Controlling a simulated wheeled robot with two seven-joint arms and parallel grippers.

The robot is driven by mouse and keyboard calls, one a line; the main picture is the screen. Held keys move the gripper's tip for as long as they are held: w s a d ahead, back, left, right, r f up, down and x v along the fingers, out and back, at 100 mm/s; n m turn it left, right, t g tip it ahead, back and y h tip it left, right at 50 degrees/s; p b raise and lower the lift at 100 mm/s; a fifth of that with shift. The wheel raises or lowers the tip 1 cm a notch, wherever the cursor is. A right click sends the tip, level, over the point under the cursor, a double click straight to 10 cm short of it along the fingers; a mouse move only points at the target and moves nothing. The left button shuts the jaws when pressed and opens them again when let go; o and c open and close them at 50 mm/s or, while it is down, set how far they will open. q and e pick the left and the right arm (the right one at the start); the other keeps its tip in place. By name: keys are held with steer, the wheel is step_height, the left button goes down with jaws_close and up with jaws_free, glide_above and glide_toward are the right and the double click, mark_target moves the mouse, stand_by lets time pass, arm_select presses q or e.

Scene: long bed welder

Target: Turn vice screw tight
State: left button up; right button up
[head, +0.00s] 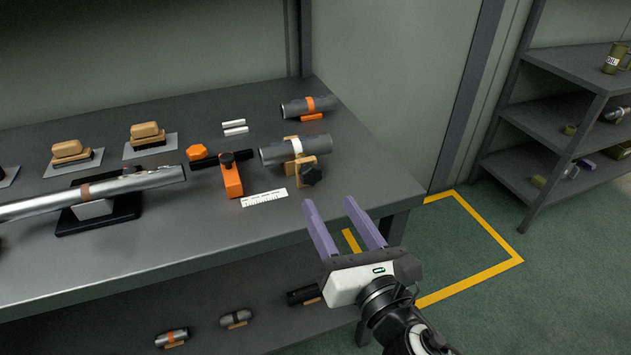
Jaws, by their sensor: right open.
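A tan vice (301,168) stands near the right end of the bench and holds a grey pipe (275,153) with a white band. A black star-shaped knob (311,174), apparently its screw, is on its front right side. My right gripper (328,202) is open and empty, its two purple fingers pointing toward the back of the bench. Its fingertips are in front of the knob and apart from it in the picture. How tight the screw is cannot be seen. My left gripper is not in view.
An orange block (231,178) with a black knob, an orange star knob (196,152) and a white ruler (264,198) are left of the vice. Another pipe (295,107) lies behind. A long silver tube (135,182) rests at left. The bench's front right edge is clear.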

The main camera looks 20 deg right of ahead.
mark_target(312, 177)
steer(key=w, duration=0.7)
steer(key=shift+w+a, duration=0.1)
steer(key=shift+w, duration=0.7)
steer(key=c, duration=1)
steer(key=shift+c, duration=0.2)
